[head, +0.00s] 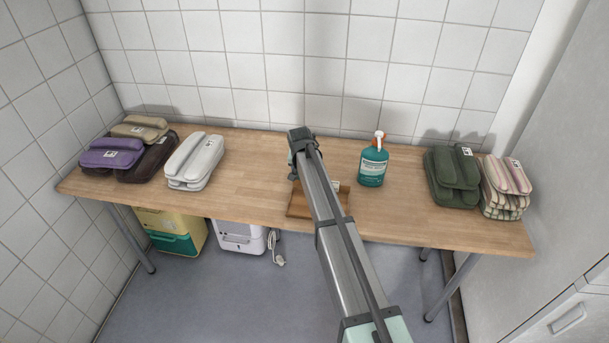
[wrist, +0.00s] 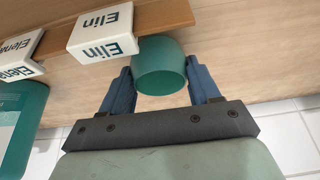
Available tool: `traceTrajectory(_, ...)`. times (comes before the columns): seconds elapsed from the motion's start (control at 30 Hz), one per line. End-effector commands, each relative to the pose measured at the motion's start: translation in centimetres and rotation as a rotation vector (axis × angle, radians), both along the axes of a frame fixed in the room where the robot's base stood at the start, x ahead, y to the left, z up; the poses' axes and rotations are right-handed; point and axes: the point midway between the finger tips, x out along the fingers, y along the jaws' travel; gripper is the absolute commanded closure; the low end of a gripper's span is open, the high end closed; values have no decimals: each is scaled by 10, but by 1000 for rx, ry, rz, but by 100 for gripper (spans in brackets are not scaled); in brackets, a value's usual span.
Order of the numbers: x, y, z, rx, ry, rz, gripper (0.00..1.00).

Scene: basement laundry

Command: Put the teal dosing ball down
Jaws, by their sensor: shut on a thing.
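The teal dosing ball (wrist: 160,75) shows in the wrist view as a smooth, rounded teal cup. My gripper (wrist: 159,67) is shut on it, with one blue finger on each side. The ball is close beside a white block lettered "Elin" (wrist: 101,33) and a wooden holder (wrist: 165,17). I cannot tell whether the ball touches the holder or the table below. In the head view my arm reaches over the table and the wooden holder (head: 299,208), and its far end hides the fingers and most or all of the ball.
A teal bottle (head: 372,165) stands right of my arm; it also shows in the wrist view (wrist: 14,125). A second white block, "Elena" (wrist: 18,55), is near it. Folded bundles, white (head: 195,160) and dark green (head: 453,176), lie towards the ends. Table between white bundle and arm is clear.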

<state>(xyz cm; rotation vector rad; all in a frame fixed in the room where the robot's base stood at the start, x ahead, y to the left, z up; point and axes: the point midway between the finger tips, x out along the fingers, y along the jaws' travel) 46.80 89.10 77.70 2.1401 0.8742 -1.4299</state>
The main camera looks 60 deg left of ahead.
Motion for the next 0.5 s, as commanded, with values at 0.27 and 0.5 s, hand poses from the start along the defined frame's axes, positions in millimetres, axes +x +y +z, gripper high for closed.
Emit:
traceTrajectory(0.27,0,0,5,1,-1,0,72)
traceTrajectory(0.5,0,0,41,2,-1,-1,73)
